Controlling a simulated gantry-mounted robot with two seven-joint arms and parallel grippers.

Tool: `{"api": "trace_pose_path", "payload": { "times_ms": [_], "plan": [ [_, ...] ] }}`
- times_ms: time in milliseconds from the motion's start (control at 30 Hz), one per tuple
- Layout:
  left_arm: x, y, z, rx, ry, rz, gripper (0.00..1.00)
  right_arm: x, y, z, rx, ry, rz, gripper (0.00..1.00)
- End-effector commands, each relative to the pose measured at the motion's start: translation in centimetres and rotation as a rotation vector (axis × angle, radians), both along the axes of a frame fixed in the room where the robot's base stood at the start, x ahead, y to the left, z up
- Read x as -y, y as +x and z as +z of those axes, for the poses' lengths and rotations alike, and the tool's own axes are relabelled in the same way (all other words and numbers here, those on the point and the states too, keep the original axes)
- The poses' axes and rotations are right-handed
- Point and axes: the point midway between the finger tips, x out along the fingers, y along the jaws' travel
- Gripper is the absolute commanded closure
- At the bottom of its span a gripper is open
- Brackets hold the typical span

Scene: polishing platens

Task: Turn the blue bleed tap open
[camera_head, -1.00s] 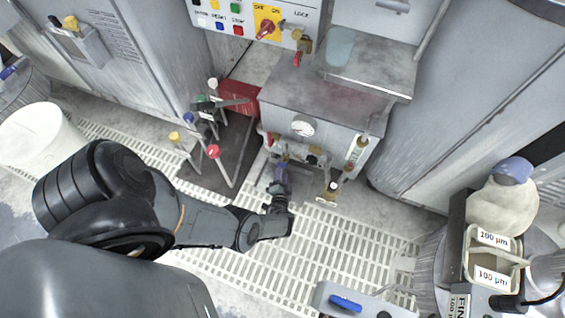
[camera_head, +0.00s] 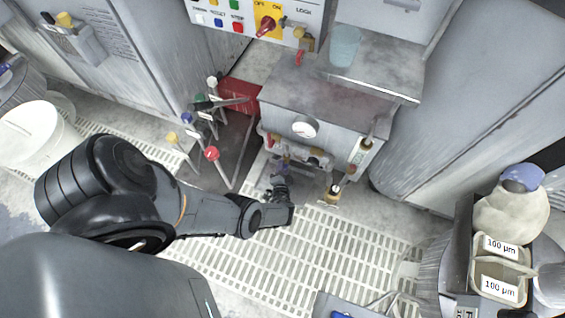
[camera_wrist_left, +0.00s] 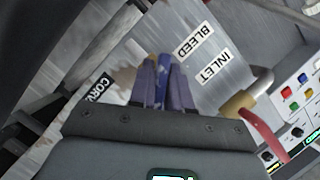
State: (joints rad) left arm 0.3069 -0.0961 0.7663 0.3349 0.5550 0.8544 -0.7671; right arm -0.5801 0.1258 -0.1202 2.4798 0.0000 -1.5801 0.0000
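The blue bleed tap (camera_wrist_left: 163,82) shows in the left wrist view as a narrow blue handle below the BLEED label (camera_wrist_left: 194,40). The two fingers of my left gripper (camera_wrist_left: 163,88) stand on either side of it, close together, with the blue handle filling the gap. In the head view my left gripper (camera_head: 281,170) reaches the pipework on the front of the grey metal tank (camera_head: 325,103), below the round gauge (camera_head: 305,127), and largely hides the tap. My right gripper is in neither view.
A white bucket (camera_head: 35,135) is at far left. The grated floor (camera_head: 320,245) is open.

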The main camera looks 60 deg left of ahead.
Motion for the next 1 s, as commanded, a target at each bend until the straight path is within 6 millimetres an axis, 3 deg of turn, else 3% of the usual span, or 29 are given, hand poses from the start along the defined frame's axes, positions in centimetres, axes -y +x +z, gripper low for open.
{"api": "trace_pose_path", "payload": {
  "times_ms": [467,1000],
  "plan": [
    [-0.1,-0.1,0.1,0.053,-0.066,0.000,1.00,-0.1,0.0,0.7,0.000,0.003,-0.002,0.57],
    [-0.2,-0.2,0.0,0.346,-0.410,0.000,1.00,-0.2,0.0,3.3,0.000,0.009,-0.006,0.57]
  ]
}}
